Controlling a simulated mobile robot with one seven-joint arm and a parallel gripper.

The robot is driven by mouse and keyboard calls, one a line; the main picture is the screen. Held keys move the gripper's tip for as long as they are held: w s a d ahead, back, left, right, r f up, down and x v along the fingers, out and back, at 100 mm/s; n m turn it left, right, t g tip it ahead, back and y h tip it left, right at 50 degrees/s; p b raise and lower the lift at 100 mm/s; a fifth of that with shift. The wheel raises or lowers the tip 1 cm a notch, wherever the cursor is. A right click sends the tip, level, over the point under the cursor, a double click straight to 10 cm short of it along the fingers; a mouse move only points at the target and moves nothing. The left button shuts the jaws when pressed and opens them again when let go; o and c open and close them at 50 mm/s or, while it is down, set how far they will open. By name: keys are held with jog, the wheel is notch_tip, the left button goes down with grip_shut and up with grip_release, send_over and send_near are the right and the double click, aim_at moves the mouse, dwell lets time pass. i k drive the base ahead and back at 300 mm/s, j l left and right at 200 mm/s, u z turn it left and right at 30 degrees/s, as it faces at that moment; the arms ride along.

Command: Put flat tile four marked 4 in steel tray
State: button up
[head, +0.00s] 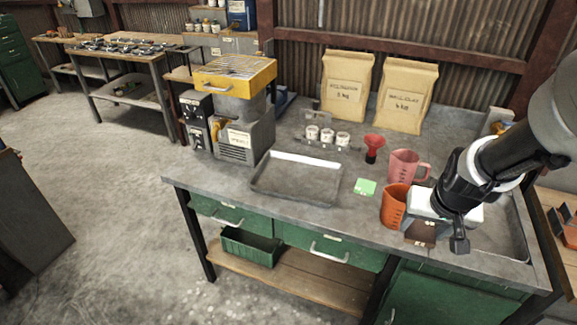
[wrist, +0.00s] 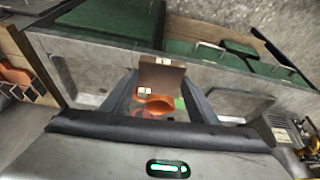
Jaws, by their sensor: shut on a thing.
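A flat brown tile (head: 420,233) is between the fingers of my gripper (head: 440,238), held above the front right of the workbench. In the wrist view the brown tile (wrist: 162,74) spans the gap between both fingers of my gripper (wrist: 158,88), which is shut on it. The shallow grey steel tray (head: 265,189) lies on the bench, well left of my gripper. It also shows in the wrist view (wrist: 253,101), right of my gripper, and looks empty.
An orange jug (head: 394,206) stands just left of my gripper, with a pink jug (head: 404,166) behind it. A green square (head: 365,187) lies between jugs and tray. A yellow-topped machine (head: 236,82) stands at left.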

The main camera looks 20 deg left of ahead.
aim_at(303, 186)
jog(key=i+j, duration=0.2)
jog(key=j, duration=0.2)
jog(key=i+j+u, duration=0.1)
jog(key=j, duration=0.25)
jog(key=i+j+u, duration=0.1)
jog(key=i+j, duration=0.4)
jog(key=j, duration=0.2)
